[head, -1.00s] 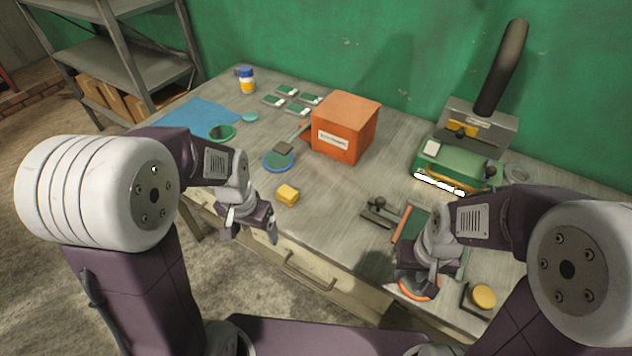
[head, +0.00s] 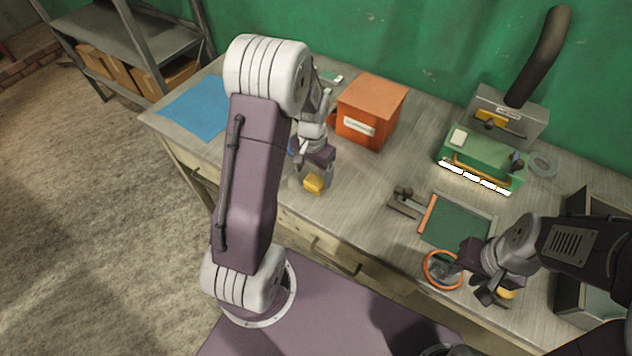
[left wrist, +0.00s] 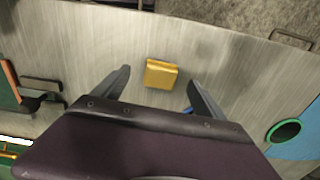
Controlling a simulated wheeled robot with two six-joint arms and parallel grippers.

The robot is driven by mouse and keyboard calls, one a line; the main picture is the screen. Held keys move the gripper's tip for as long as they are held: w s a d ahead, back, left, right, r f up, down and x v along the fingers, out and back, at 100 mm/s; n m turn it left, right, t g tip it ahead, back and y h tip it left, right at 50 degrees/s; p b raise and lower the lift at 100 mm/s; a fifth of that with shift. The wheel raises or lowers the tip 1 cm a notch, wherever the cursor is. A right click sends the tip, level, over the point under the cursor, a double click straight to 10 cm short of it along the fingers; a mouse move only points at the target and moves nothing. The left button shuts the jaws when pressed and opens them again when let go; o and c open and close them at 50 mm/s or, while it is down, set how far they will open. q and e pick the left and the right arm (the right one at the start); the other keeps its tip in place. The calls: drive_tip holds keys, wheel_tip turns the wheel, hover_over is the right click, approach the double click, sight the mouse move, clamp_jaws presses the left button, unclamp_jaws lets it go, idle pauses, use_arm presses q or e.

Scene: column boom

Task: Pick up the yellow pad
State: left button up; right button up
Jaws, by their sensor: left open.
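The yellow pad (head: 313,185) is a small block on the bench, near its front edge. In the left wrist view the pad (left wrist: 161,74) lies between the two fingers, with bare bench showing on both sides. My left gripper (head: 312,168) is open and empty, right above the pad and partly covering it in the head view. In the left wrist view its fingers (left wrist: 158,88) are spread wider than the pad and touch nothing that I can see. My right gripper (head: 478,288) is low over the bench's front right; its finger gap is unclear.
An orange box (head: 368,112) stands behind and right of the pad. A blue sheet (head: 195,108) lies at the left. An orange ring (head: 430,270) and a dark green mat (head: 455,222) lie beside my right gripper. A green machine (head: 480,160) stands at the back. Bench right of the pad is bare.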

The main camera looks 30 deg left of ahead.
sight(313, 181)
use_arm(q)
drive_tip(key=shift+w+a+f, duration=0.1)
drive_tip(key=shift+f, duration=0.4)
drive_tip(key=f, duration=0.5)
drive_tip(key=shift+w+p, duration=0.25)
drive_tip(key=shift+p, duration=0.05)
drive_tip(key=shift+s, duration=0.1)
drive_tip(key=c, duration=1.5)
drive_tip(key=shift+r, duration=0.1)
drive_tip(key=shift+r, duration=0.25)
drive_tip(key=r, duration=0.2)
drive_tip(key=d+r, duration=0.1)
drive_tip(key=r, duration=0.1)
drive_tip(key=shift+w+b, duration=0.2)
drive_tip(key=shift+b, duration=0.1)
drive_tip(key=d+r, duration=0.2)
drive_tip(key=d, duration=0.1)
drive_tip(key=w+d+r, duration=0.1)
drive_tip(key=d+r, duration=0.1)
drive_tip(key=d, duration=0.2)
drive_tip(key=d+r, duration=0.2)
drive_tip(key=d, duration=0.1)
drive_tip(key=shift+w+d+r+b, duration=0.2)
drive_tip(key=shift+w+d+b, duration=0.05)
drive_tip(key=shift+w+b, duration=0.1)
